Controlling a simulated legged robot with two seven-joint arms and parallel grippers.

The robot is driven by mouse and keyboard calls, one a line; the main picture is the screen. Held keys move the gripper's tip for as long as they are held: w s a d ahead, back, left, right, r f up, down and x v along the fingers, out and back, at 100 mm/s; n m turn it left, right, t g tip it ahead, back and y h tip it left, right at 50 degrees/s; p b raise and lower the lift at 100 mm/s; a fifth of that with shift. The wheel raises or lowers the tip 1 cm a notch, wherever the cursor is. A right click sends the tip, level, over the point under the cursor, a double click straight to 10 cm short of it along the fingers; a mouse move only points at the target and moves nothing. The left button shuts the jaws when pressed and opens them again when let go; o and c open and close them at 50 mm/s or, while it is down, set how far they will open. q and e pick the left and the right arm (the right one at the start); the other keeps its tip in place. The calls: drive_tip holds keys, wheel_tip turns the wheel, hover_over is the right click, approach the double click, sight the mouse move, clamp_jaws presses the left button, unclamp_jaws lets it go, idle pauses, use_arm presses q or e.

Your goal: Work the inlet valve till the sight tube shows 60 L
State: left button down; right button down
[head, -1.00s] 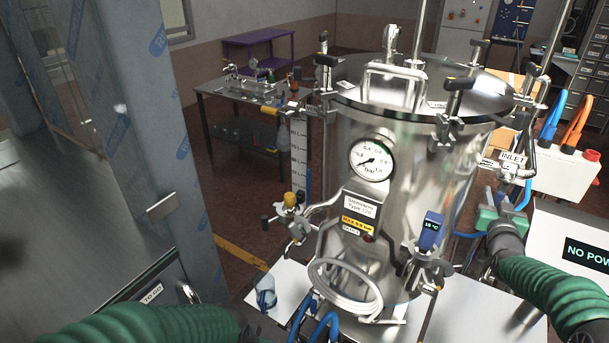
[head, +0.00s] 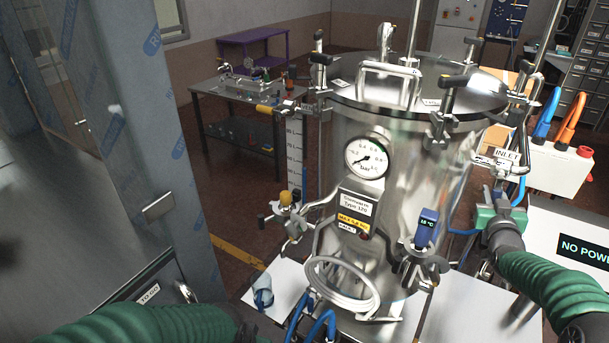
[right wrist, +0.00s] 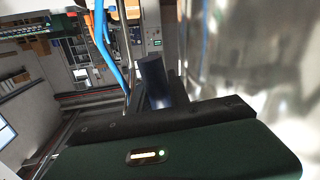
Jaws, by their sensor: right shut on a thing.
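The steel vessel (head: 400,190) stands in the middle of the head view with a round pressure gauge (head: 368,155) on its front. The sight tube's white scale (head: 294,150) is at the vessel's left side; its marks and liquid level are too small to read surely. The INLET label (head: 506,154) hangs at the vessel's right. My right gripper (head: 492,212) is just below that label, shut on the inlet valve handle, which is mostly hidden in the head view. In the right wrist view a dark cylindrical handle (right wrist: 153,82) stands at the jaws. My left gripper is not in view.
A display box (head: 575,235) reading "NO POW…" stands at the right, beside my right arm. A white box with blue and orange plugs (head: 560,172) is behind it. A coiled hose (head: 342,285) hangs on the vessel's front. A side table (head: 240,100) stands at the back left.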

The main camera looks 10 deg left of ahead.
drive_tip(key=shift+s+d+r+n+g+h+b, duration=0.2)
drive_tip(key=shift+d+n+b, duration=0.4)
drive_tip(key=shift+n, duration=0.5)
drive_tip(key=shift+s+d+r+n+g+h+b, duration=0.1)
drive_tip(key=shift+s+d+r+n+g+b, duration=0.15)
drive_tip(key=shift+d+n+b, duration=0.6)
drive_tip(key=shift+s+d+r+n+g+h+b, duration=0.2)
drive_tip(key=shift+d+n, duration=0.25)
drive_tip(key=shift+n, duration=0.9)
drive_tip(key=shift+w+f+y, duration=0.1)
drive_tip(key=shift+f+y, duration=0.05)
drive_tip(key=shift+y, duration=0.15)
idle(1.1)
drive_tip(key=m, duration=0.1)
drive_tip(key=a+m+p, duration=0.1)
drive_tip(key=a+f+m+p, duration=0.1)
drive_tip(key=m, duration=0.1)
drive_tip(key=shift+w+a+t, duration=0.1)
drive_tip(key=shift+w+t, duration=0.2)
drive_tip(key=shift+t, duration=0.05)
drive_tip(key=shift+w+a+f+m+t+y+p, duration=0.15)
drive_tip(key=shift+w+a+m+t+p, duration=0.1)
drive_tip(key=shift+a+m+p, duration=0.65)
drive_tip(key=shift+w+a+f+m+t+y+p, duration=0.2)
drive_tip(key=shift+a+m+p, duration=0.3)
drive_tip(key=shift+m, duration=0.7)
drive_tip(key=shift+s+d+r, duration=0.1)
drive_tip(key=shift+r, duration=0.05)
